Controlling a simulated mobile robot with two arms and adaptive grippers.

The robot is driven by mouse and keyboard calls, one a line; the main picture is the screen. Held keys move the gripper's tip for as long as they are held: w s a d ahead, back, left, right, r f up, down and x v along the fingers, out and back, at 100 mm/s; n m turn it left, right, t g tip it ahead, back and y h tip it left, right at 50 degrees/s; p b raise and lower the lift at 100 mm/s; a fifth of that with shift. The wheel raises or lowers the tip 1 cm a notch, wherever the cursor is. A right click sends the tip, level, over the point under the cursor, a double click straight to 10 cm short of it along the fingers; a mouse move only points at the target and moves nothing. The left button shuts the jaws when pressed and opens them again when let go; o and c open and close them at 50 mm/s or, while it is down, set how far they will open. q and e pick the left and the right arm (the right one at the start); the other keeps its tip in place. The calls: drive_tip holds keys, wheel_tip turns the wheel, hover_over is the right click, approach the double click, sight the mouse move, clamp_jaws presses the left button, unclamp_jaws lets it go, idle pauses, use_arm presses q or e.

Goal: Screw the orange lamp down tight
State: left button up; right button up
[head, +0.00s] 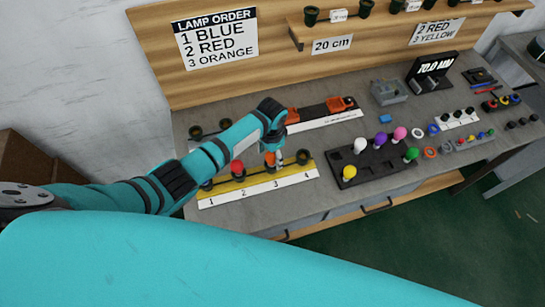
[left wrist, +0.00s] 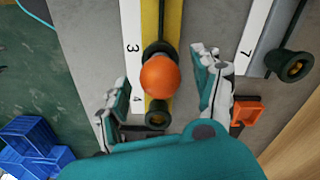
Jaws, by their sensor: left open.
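The orange lamp (head: 269,159) stands at position 3 of the yellow socket strip (head: 285,176). In the left wrist view the round orange lamp (left wrist: 160,75) sits over its dark socket, whose rim shows behind it. My left gripper (head: 276,155) is above it, pointing down. In the left wrist view the left gripper (left wrist: 160,85) is open, with one finger on each side of the lamp and visible gaps. Whether the lamp is seated fully cannot be told. A red lamp (head: 237,168) stands at position 2. The socket at position 4 (head: 304,156) is empty. My right gripper is not in view.
A black tray (head: 375,165) with yellow, white, purple, pink and green lamps is to the right. An orange-and-black tool (head: 328,108) lies behind the strip. The lamp order sign (head: 215,40) reads blue, red, orange. Position 1 is partly hidden by my arm.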

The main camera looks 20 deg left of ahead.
use_arm(q)
drive_tip(key=n, duration=0.4)
drive_tip(key=shift+n, duration=0.3)
drive_tip(key=n, duration=0.3)
drive_tip(key=shift+n, duration=0.3)
drive_tip(key=c, duration=1.1)
drive_tip(key=m, duration=0.4)
drive_tip(key=shift+m, duration=0.3)
